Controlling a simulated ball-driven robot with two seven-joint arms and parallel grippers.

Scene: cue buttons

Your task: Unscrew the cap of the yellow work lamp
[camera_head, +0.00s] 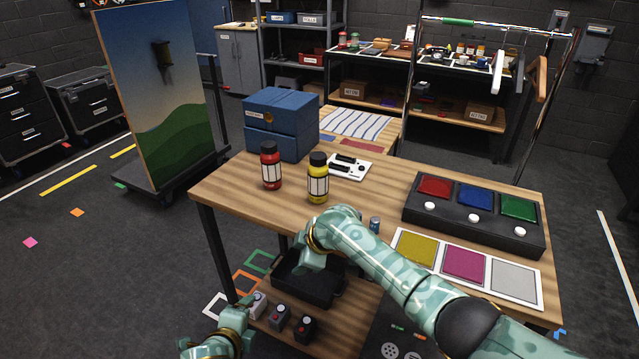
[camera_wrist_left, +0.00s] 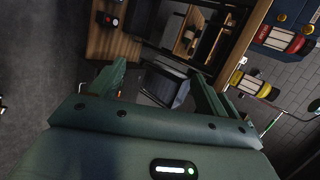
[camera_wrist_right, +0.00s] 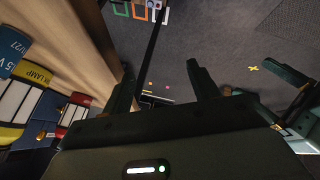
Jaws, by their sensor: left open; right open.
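The yellow work lamp (camera_head: 317,188) stands upright on the wooden table, with a white panel around its body and a black cap on top. It also shows in the left wrist view (camera_wrist_left: 250,86) and at the left edge of the right wrist view (camera_wrist_right: 38,75). My right gripper (camera_head: 303,262) is open and empty, in front of the table edge and nearer than the lamp. My left gripper (camera_head: 247,306) is open and empty, low at the table's front left, near the lower shelf. Neither gripper touches the lamp.
A similar red lamp (camera_head: 270,170) stands left of the yellow one, before a blue box (camera_head: 282,122). A small blue cylinder (camera_head: 375,224) is partly behind my right arm. A button console (camera_head: 474,214) and a card of coloured squares (camera_head: 465,266) lie at right.

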